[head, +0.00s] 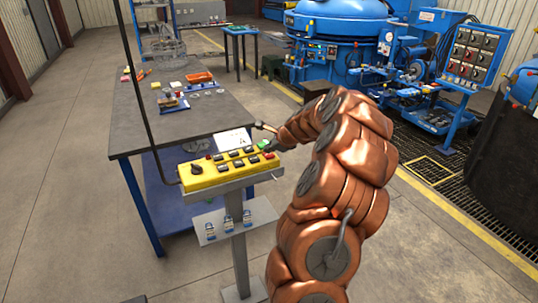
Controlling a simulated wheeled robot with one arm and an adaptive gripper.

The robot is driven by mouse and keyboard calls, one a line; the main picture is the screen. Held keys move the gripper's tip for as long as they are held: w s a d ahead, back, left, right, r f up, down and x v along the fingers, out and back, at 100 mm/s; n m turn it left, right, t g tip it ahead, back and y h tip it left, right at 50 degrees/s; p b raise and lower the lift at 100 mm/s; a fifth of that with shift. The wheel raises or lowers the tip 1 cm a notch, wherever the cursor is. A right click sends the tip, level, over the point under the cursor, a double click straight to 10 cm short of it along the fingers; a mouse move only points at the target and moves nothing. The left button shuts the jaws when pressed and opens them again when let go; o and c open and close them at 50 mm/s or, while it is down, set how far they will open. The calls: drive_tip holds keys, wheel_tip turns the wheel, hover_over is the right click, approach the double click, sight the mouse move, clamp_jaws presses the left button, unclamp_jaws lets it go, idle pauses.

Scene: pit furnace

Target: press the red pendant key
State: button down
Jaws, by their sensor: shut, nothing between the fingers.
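The yellow pendant box (228,168) sits tilted on a grey post, with a black knob at its left end and rows of black keys. A red key (270,156) shows at its right end, below a green key (263,145). A smaller red spot (208,157) shows near the knob; I cannot tell what it is. My gripper (270,147) is shut and empty at the right end of the box, close to the green and red keys. The fingertips are small and partly hidden by my arm. I cannot tell whether they touch a key.
A dark-topped table (190,120) stands behind the box, bearing an orange tray (199,78) and small parts. A shelf with padlocks (218,227) hangs on the post. Blue furnace equipment (335,45) stands behind right. The floor at left is clear.

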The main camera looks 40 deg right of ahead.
sight(269, 155)
drive_tip(key=shift+f, duration=0.5)
idle(0.8)
drive_tip(key=shift+r, duration=0.1)
drive_tip(key=shift+r+p, duration=0.75)
drive_tip(key=shift+r, duration=0.05)
drive_tip(key=shift+r+p, duration=2)
drive_tip(key=shift+r, duration=0.55)
drive_tip(key=shift+a, duration=0.1)
